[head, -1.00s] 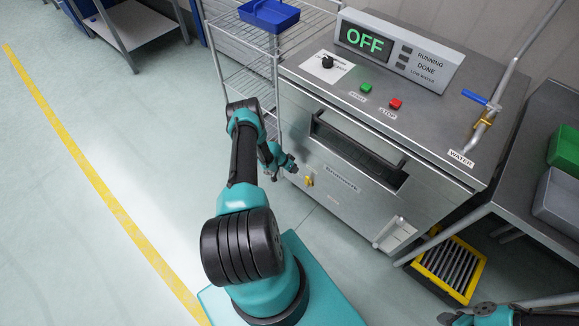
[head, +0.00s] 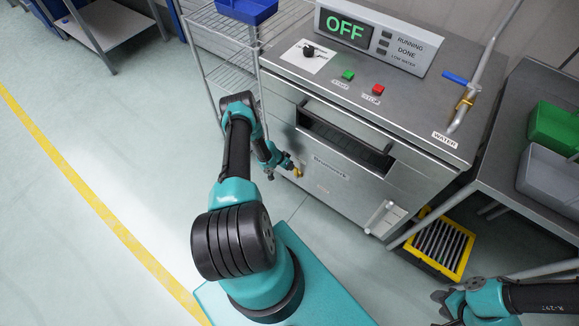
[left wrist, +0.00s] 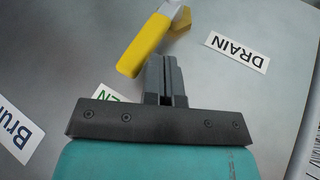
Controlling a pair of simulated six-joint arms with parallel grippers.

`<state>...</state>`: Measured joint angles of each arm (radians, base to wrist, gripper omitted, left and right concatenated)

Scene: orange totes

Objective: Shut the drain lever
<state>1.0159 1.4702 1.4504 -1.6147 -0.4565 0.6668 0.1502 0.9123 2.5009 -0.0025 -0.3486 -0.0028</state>
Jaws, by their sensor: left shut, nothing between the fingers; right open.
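The drain lever is a small yellow handle (head: 297,173) low on the left of the machine's steel front. In the left wrist view the yellow handle (left wrist: 146,43) slants from a metal pivot at top right down to lower left. A DRAIN label (left wrist: 238,52) is to its right; another label (left wrist: 104,94), ending in "EN", is partly hidden behind my gripper. My left gripper (head: 288,165) is shut and empty, its tips (left wrist: 166,60) beside the handle's lower part; I cannot tell if they touch. My right gripper (head: 443,306) is open and empty at lower right, away from the lever.
The machine's display (head: 374,40) reads OFF. A wire rack (head: 228,77) stands close left of it, near my left arm. A white-handled latch (head: 383,217) is low on its right front. A steel table (head: 505,165) and a yellow-rimmed floor grate (head: 440,244) are at right. Open floor lies left.

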